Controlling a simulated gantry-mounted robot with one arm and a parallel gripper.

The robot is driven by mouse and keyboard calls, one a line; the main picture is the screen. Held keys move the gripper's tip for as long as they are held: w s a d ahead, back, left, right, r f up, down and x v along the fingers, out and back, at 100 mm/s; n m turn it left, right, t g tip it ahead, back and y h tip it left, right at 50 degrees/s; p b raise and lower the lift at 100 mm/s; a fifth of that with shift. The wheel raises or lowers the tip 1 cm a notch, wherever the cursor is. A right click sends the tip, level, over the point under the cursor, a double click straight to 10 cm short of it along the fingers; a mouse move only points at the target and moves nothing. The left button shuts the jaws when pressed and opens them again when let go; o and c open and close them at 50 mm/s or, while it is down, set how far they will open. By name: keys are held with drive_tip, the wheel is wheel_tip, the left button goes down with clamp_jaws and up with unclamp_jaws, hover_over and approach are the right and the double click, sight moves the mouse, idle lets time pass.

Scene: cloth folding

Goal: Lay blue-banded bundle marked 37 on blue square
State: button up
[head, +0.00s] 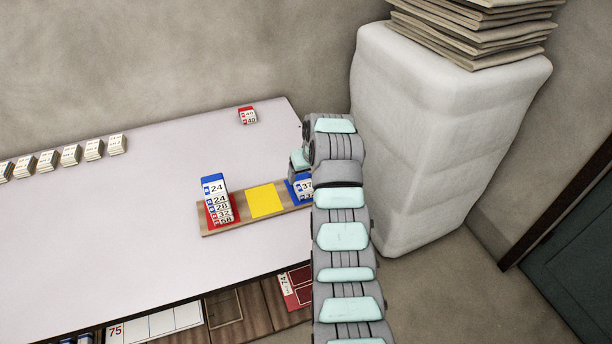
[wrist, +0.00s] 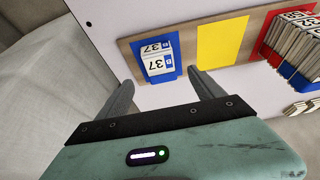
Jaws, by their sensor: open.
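The blue-banded bundle marked 37 (wrist: 158,66) lies on the blue square (wrist: 147,46) at one end of the wooden board (wrist: 195,49). Blue shows around the bundle's edges. In the head view the bundle (head: 305,186) is partly hidden behind my arm, with some of the blue square (head: 291,191) showing at its left. My gripper (wrist: 161,80) is open and empty, its two fingers apart just short of the bundle in the wrist view. I cannot tell whether either finger touches it.
The yellow square (head: 265,201) is bare. A stack topped by a blue-banded 24 (head: 214,189) stands on the red square (head: 210,215). A red-banded 40 bundle (head: 247,116) lies at the table's back; several bundles (head: 70,156) line the left. A white wrapped block (head: 440,130) stands right.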

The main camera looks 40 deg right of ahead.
drive_tip(key=shift+p+v, duration=0.35)
drive_tip(key=shift+v, duration=1.7)
